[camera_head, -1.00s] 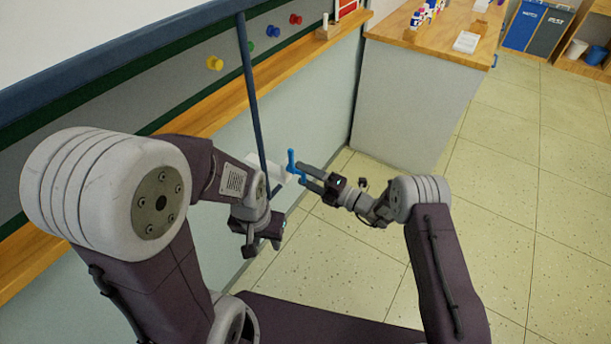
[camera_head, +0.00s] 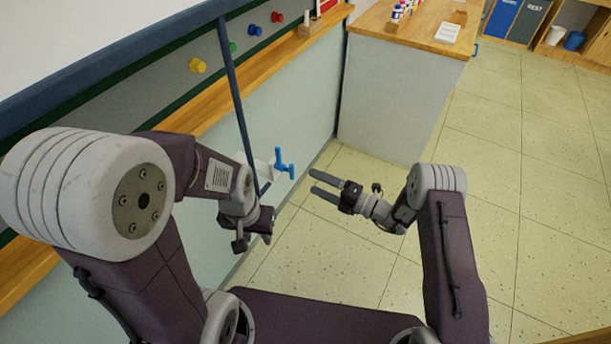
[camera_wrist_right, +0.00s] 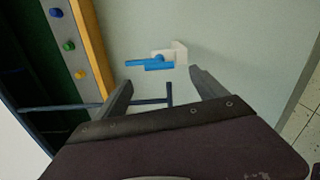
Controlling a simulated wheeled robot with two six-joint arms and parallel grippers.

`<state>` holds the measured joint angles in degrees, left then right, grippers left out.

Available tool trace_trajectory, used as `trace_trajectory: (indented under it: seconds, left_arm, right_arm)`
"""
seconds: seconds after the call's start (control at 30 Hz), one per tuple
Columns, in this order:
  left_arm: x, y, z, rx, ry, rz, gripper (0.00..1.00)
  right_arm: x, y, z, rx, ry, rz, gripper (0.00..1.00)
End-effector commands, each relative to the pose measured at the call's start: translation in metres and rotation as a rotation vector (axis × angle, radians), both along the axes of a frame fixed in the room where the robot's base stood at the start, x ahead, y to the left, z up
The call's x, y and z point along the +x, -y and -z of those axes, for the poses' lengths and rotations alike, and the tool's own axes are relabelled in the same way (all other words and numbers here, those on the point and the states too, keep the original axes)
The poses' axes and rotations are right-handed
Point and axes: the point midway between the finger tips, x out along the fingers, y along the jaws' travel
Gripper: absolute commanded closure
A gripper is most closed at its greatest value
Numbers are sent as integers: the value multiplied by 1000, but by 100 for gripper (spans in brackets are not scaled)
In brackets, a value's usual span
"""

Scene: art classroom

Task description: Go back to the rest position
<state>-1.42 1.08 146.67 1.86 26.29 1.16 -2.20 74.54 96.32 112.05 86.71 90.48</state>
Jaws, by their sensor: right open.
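My right gripper (camera_head: 313,181) is open, with nothing between its two fingers. It points left toward the blue handle (camera_head: 284,164), with a gap between them. In the right wrist view the blue handle (camera_wrist_right: 148,64) sits on its white mount (camera_wrist_right: 181,52), ahead of the open fingers (camera_wrist_right: 160,85). My left gripper (camera_head: 258,228) hangs low beside the wall, left of the right gripper. Its fingers are hard to make out.
A dark blue post (camera_head: 235,105) runs down in front of the wall. A board with coloured knobs (camera_head: 197,65) and a wooden ledge (camera_head: 222,88) are on the left. A wood-topped counter (camera_head: 400,85) stands ahead. The tiled floor (camera_head: 510,165) is clear to the right.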

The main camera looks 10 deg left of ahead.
Motion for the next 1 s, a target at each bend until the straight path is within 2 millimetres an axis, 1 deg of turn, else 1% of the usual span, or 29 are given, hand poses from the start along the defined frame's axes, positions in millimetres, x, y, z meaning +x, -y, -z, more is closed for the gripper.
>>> trace_trajectory:
  seconds: [0.1,0.57,0.63,0.67,0.73,0.77,0.8,0.83,0.87,0.9,0.97,1.0]
  left_arm:
    - [0,0,-1,0,0,0,64]
    - [0,0,-1,0,0,0,64]
    - [0,0,-1,0,0,0,64]
    - [0,0,-1,0,0,0,64]
    - [0,0,-1,0,0,0,64]
    - [0,0,-1,0,0,0,64]
    - [0,0,-1,0,0,0,64]
    - [0,0,-1,0,0,0,64]
    - [0,0,-1,0,0,0,64]
    - [0,0,-1,0,0,0,64]
    - [0,0,0,0,0,0,64]
    - [0,0,0,0,0,0,64]
  right_arm:
    - [-2,5,0,0,-1,0,19]
    - [-1,5,-2,0,5,0,19]
    - [5,5,-17,2,39,-1,19]
    - [10,4,-30,2,67,0,19]
    - [22,4,-74,5,152,0,19]
    - [21,3,-97,2,191,-15,19]
    - [10,-1,-125,-15,240,-60,19]
    - [-2,-4,-141,-45,269,-106,19]
    - [-18,-6,-152,-88,306,-159,19]
    - [-41,-8,-161,-165,370,-236,19]
    - [-82,-4,-164,-316,499,-371,19]
    - [-112,4,-158,-430,607,-476,19]
